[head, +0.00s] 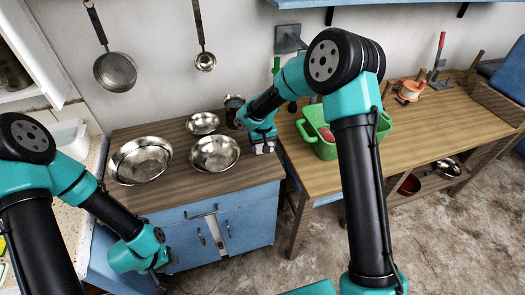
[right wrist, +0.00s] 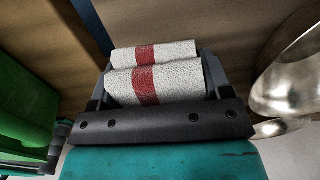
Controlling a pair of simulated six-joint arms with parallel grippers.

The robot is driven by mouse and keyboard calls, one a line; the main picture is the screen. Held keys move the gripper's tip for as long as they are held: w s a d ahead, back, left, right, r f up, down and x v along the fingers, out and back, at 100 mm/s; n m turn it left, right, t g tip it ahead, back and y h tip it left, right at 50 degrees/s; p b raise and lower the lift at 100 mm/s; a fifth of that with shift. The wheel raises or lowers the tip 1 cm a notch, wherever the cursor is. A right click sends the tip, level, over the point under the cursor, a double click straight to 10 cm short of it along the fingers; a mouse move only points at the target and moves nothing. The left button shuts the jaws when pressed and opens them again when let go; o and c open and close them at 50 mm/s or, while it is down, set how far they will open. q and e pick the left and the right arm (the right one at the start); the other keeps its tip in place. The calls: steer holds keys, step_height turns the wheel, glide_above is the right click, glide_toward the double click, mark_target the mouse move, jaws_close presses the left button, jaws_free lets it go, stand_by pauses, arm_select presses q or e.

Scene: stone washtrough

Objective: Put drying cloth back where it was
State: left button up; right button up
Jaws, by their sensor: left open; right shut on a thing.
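The drying cloth (right wrist: 155,84) is white with a red stripe and shows folded in the right wrist view. My right gripper (right wrist: 155,68) is shut on it, with a dark finger on either side. In the head view my right gripper (head: 263,146) is at the right edge of the wooden counter, between the metal bowls and the green basin. The cloth is hard to make out there. My left gripper (head: 160,281) is open and empty, low in front of the blue cabinet at the bottom left.
Metal bowls (head: 214,154) stand on the counter (head: 185,190), close left of my right gripper. The green basin (head: 325,148) stands on the wooden bench (head: 420,130) to the right. A bar handle (head: 201,213) is on the blue cabinet front (head: 255,220), above a pale strip.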

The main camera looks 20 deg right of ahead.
steer(key=shift+w+d+f, duration=0.1)
steer(key=shift+w+f, duration=0.1)
steer(key=shift+w, duration=0.15)
steer(key=shift+f, duration=1.55)
steer(key=shift+f, duration=0.15)
steer(key=o, duration=0.8)
step_height(320, 180, up, 12)
steer(key=shift+r, duration=0.15)
